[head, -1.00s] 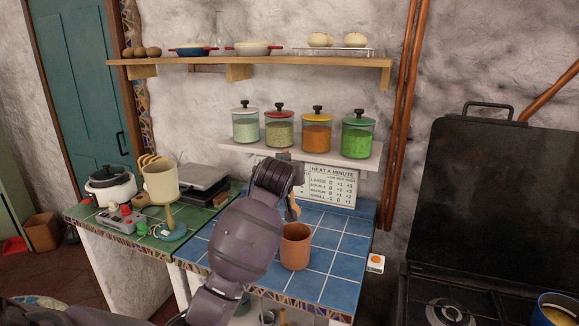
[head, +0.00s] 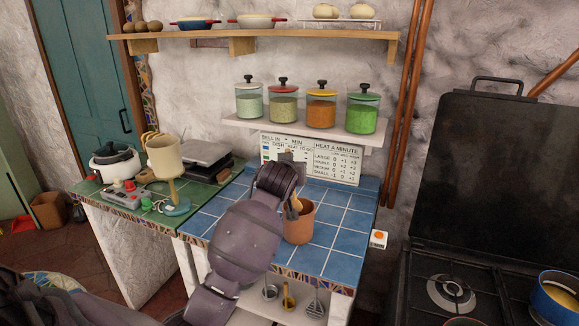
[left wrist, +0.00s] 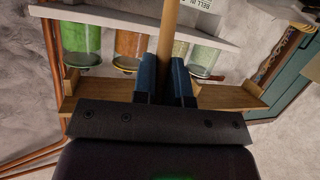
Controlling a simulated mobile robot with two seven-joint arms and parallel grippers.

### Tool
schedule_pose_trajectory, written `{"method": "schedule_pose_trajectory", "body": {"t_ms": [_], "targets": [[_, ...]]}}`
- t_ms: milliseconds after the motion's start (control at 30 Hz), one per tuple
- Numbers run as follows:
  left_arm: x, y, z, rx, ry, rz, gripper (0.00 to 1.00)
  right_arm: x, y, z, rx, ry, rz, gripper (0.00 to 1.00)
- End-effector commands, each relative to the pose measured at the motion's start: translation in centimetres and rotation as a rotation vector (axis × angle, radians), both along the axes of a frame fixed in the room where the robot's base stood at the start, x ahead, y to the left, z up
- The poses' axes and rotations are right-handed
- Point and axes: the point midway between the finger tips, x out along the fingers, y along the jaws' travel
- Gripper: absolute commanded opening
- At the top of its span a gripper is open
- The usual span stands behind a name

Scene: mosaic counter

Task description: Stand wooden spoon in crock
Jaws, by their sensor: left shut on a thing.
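The terracotta crock (head: 300,229) stands upright on the blue tiled counter. My left gripper (head: 291,209) is at the crock's left rim in the head view, with its arm in front. It is shut on the wooden spoon, whose pale handle (left wrist: 168,32) runs between the two blue fingers (left wrist: 166,82) in the left wrist view. In the head view a small tan piece of the spoon (head: 297,204) shows at the crock's mouth. The spoon's far end is hidden, and I cannot tell how deep it sits. My right gripper is not in view.
A shelf with several lidded jars (head: 318,108) and a sign (head: 338,163) are behind the crock. The stove (head: 450,290) is right. Blue tiles right of the crock are clear.

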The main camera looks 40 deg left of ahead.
Motion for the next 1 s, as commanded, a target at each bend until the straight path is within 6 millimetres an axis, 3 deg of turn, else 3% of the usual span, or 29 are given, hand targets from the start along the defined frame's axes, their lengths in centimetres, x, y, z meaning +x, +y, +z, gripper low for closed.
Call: {"method": "schedule_pose_trajectory", "body": {"t_ms": [1000], "targets": [[2.0,0.5,-6.8,0.0,0.0,0.0,0.0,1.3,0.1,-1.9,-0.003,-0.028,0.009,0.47]]}}
